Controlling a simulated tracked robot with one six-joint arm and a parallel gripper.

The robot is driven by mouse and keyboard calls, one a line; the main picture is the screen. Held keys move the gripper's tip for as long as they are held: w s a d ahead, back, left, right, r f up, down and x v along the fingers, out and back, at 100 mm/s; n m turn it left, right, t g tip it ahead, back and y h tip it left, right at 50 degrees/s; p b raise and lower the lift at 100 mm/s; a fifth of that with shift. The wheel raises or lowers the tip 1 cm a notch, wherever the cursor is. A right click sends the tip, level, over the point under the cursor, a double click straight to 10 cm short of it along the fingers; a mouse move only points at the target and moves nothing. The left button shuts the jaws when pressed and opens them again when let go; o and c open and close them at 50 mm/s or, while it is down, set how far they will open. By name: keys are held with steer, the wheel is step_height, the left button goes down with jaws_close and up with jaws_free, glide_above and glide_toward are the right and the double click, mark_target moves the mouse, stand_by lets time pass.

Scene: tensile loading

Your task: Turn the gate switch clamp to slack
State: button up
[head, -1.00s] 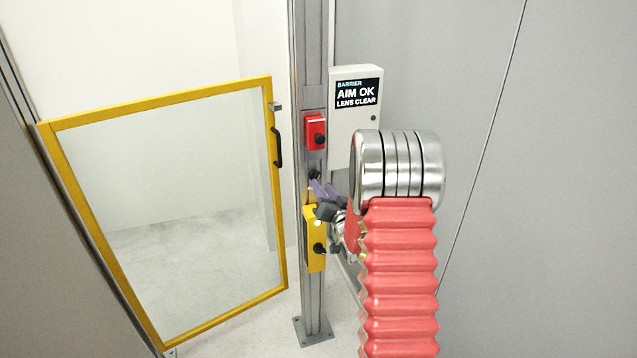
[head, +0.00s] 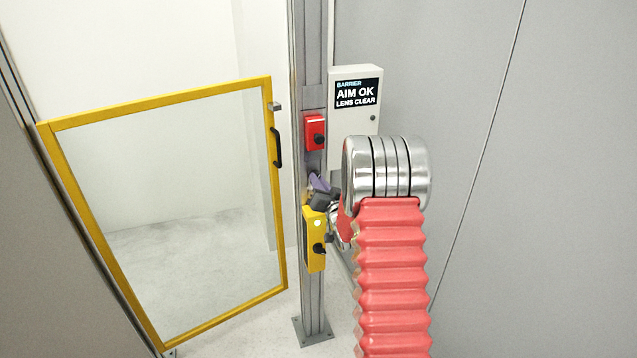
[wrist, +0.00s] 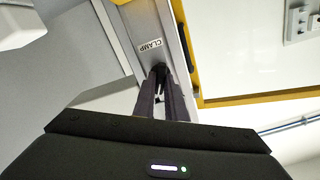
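The gate switch clamp shows in the wrist view as a small dark knob (wrist: 160,69) on the grey post, beside a white label reading CLAMP (wrist: 150,45). My gripper (wrist: 162,78) points at it, its two dark fingers side by side with a narrow gap and their tips at the knob. Whether they grip it or only stand around it, I cannot tell. In the head view my purple-grey fingers (head: 318,183) are at the post, between the red box and the yellow box, and the knob is hidden behind them. The knob's turned position cannot be read.
A red box (head: 315,132) with a black knob sits above my gripper, and a yellow box (head: 314,240) with a black knob just below. The yellow-framed gate (head: 160,105) stands left of the post (head: 312,300). A white barrier box (head: 351,125) reads AIM OK, LENS CLEAR.

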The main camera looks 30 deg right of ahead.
jaws_close()
steer(key=shift+m, duration=0.3)
steer(key=o, duration=0.5)
jaws_free()
steer(key=shift+s, duration=0.15)
steer(key=v, duration=1.3)
steer(key=shift+s+a+f, duration=0.1)
steer(key=shift+s+f, duration=0.05)
steer(key=shift+s, duration=0.1)
